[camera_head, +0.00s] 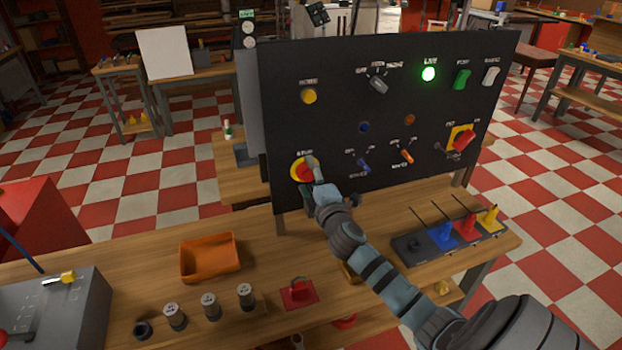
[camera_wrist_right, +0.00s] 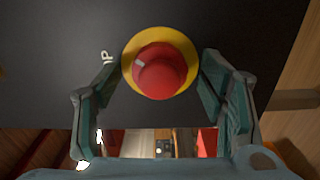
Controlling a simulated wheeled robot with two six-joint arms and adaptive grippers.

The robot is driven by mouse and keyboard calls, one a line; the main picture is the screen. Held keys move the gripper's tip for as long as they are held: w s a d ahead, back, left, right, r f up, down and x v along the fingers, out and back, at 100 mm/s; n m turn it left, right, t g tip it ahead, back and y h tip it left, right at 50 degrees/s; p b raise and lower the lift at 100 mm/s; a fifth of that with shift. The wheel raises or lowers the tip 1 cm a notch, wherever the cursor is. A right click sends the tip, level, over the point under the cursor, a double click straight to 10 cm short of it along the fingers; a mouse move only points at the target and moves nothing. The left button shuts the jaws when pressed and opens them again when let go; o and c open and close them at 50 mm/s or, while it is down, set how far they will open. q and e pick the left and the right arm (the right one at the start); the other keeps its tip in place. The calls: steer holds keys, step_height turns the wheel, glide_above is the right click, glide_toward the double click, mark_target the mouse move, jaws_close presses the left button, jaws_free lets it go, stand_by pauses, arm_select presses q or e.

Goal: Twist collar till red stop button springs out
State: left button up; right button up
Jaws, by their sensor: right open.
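The red stop button (camera_head: 304,171) sits on a yellow round plate at the lower left of the black panel (camera_head: 400,100). In the right wrist view the red stop button (camera_wrist_right: 160,72) shows as a red knob with a wider red collar behind it and a pale mark at its upper left. My right gripper (camera_head: 313,170) is at the button; in the wrist view its two fingers (camera_wrist_right: 160,80) stand open, one on each side of the red knob, with visible gaps. In the head view the gripper partly hides the button. My left gripper is not in view.
The panel also carries a lit green lamp (camera_head: 428,74), a yellow button (camera_head: 309,96) and a red switch on a yellow plate (camera_head: 463,139). Below on the bench are an orange tray (camera_head: 210,278), several metal cylinders (camera_head: 209,306) and a dark rack (camera_head: 420,250) with coloured pieces.

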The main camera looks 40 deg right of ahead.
steer(key=v, duration=1.2)
steer(key=shift+w, duration=0.15)
